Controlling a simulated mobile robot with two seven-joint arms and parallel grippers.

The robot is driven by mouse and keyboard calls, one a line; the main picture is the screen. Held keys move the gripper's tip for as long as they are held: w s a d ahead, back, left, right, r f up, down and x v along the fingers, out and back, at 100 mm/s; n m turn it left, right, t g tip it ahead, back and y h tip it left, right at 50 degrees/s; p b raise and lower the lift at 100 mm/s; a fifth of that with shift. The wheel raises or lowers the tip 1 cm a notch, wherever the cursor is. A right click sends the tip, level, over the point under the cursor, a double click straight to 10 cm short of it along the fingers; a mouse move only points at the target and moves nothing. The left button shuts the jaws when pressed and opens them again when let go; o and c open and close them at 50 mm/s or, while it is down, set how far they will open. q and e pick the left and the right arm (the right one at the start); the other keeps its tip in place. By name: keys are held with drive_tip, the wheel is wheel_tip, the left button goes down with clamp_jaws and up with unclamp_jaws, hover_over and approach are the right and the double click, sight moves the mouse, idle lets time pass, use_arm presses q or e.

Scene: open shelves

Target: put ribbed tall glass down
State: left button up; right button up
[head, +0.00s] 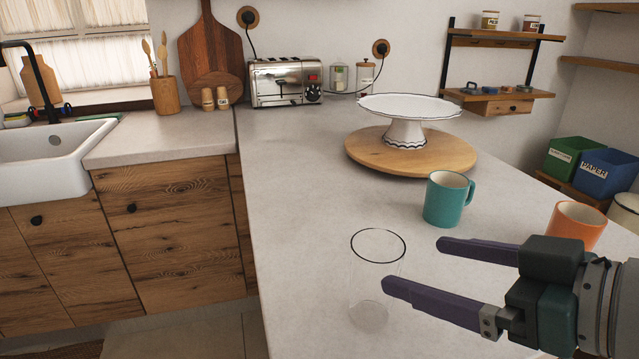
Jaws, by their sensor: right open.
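The ribbed tall glass (372,275) is clear and hard to see. Its dark rim shows as a ring and its base as a faint disc. It appears to stand upright on the pale countertop (300,180), near the left edge. My right gripper (412,265) comes in from the right with its two purple fingers spread apart. The fingertips are just to the right of the glass, and the nearer one overlaps its side in the picture. I cannot tell whether a finger touches it. My left gripper is not in view.
A teal mug (446,200) stands behind the fingers, and an orange mug (575,224) is close behind my right gripper. A white cake stand (405,132) sits on a round wooden board (365,155). The countertop left of the board is clear.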

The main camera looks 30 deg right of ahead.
drive_tip(key=shift+s, duration=0.25)
drive_tip(key=s+a+f+g+h, duration=0.1)
drive_tip(key=s+a+f+g, duration=0.1)
drive_tip(key=s+a+g, duration=0.1)
drive_tip(key=s+a+f+g, duration=0.3)
drive_tip(key=s+g, duration=0.3)
drive_tip(key=s, duration=0.2)
drive_tip(key=shift+s+a+f+g+h, duration=0.15)
drive_tip(key=shift+a+f+g+h, duration=0.15)
drive_tip(key=shift+a+h, duration=0.1)
